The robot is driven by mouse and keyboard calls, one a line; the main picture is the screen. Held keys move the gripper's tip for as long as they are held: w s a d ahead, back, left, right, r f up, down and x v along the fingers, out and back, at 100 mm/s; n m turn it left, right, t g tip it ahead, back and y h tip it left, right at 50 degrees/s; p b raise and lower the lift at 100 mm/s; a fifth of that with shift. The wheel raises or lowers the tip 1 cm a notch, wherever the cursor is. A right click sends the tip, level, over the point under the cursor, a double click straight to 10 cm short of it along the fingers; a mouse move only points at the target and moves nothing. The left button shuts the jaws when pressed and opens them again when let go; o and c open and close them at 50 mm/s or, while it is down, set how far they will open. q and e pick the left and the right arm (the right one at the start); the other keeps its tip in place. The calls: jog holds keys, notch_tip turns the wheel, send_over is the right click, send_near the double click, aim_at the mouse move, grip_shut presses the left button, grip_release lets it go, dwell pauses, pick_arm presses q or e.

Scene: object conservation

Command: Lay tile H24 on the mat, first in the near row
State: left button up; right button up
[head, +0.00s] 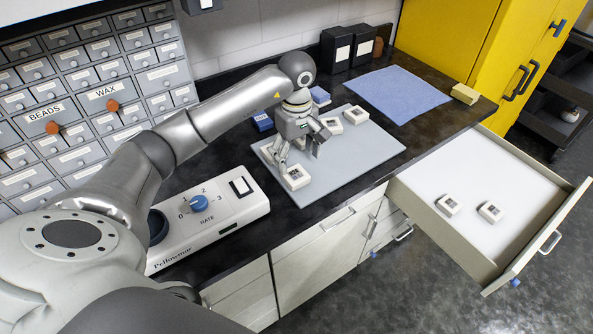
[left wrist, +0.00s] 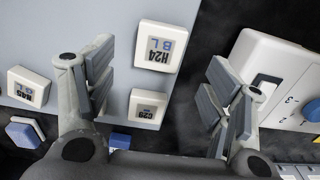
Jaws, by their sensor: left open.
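Tile H24 is a white block with a dark label; it lies flat on the grey mat (head: 366,152), near its left end along the near edge (head: 296,177). In the left wrist view H24 (left wrist: 160,46) shows its lettering upside down, with tile C29 (left wrist: 147,108) beside it. My left gripper (head: 299,157) is open above the mat, close to H24. In the left wrist view its fingers (left wrist: 157,75) are spread apart, with nothing gripped. C29 is mostly hidden behind the gripper in the head view. My right gripper is not in view.
Two more tiles (head: 332,125) (head: 356,116) lie along the mat's far side. The open drawer (head: 530,185) holds two tiles (head: 448,205) (head: 490,211). A rate-dial device (head: 215,213) stands left of the mat. A blue cloth (head: 398,92) lies behind.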

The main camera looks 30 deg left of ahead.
aim_at(297, 175)
pick_arm(q)
jog(key=shift+r+b, duration=0.55)
jog(key=shift+r, duration=2.25)
